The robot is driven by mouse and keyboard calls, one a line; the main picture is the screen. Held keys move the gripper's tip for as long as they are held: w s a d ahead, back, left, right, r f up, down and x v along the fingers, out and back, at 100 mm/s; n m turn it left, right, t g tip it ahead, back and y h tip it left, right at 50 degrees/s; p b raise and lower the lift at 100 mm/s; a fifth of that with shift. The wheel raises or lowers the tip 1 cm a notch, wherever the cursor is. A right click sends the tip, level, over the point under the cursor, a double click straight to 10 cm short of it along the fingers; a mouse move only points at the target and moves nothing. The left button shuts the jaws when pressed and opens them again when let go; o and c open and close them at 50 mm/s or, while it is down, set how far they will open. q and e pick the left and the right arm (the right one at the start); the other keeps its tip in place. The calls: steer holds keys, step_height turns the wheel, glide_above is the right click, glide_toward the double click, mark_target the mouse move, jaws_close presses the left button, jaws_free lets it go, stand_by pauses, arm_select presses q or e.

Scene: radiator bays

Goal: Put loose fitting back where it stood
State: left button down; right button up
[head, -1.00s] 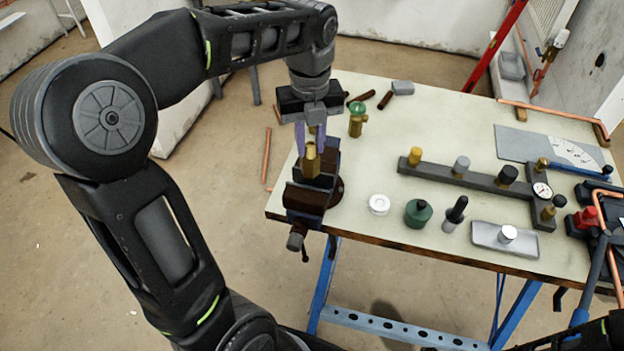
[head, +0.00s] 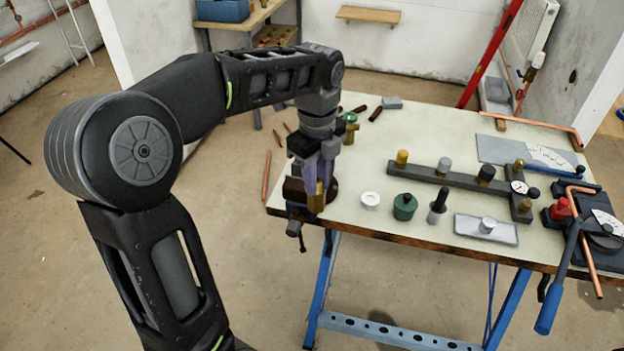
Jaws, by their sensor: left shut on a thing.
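My left gripper (head: 320,178) is shut on a brass fitting (head: 316,203), held low between its purple fingers. The fitting overlaps the front of the dark bench vise (head: 295,192) at the table's left corner. I cannot tell whether it touches the vise, whose jaws are largely hidden by the gripper and fitting. A dark grey bar (head: 447,178) on the table carries a brass cap, a grey cap, a black cap and a round gauge (head: 519,187). My right gripper is not in view.
In front of the bar stand a white ring (head: 370,199), a green pot (head: 404,206), a black-topped cylinder (head: 437,206) and a grey tray (head: 484,231). A green-handled brass valve (head: 349,129) stands behind the gripper. A pipe bender (head: 588,225) lies right. The table's middle is fairly clear.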

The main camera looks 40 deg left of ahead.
arm_select(q)
steer(key=n, duration=0.1)
steer(key=f+n, duration=0.1)
steer(key=shift+w+d+n, duration=0.3)
steer(key=shift+w+d, duration=0.05)
steer(key=w+d+f+n+b, duration=0.1)
steer(key=d+f+n, duration=0.3)
steer(key=f, duration=0.5)
steer(key=d+f+n+b, duration=0.1)
steer(key=d+f+n, duration=0.3)
steer(key=f+n, duration=0.3)
steer(key=w+d+f+n+b, duration=0.1)
steer(key=d+f+n, duration=0.3)
steer(key=f, duration=0.6)
steer(key=shift+w+f+n, duration=0.3)
steer(key=shift+n, duration=0.8)
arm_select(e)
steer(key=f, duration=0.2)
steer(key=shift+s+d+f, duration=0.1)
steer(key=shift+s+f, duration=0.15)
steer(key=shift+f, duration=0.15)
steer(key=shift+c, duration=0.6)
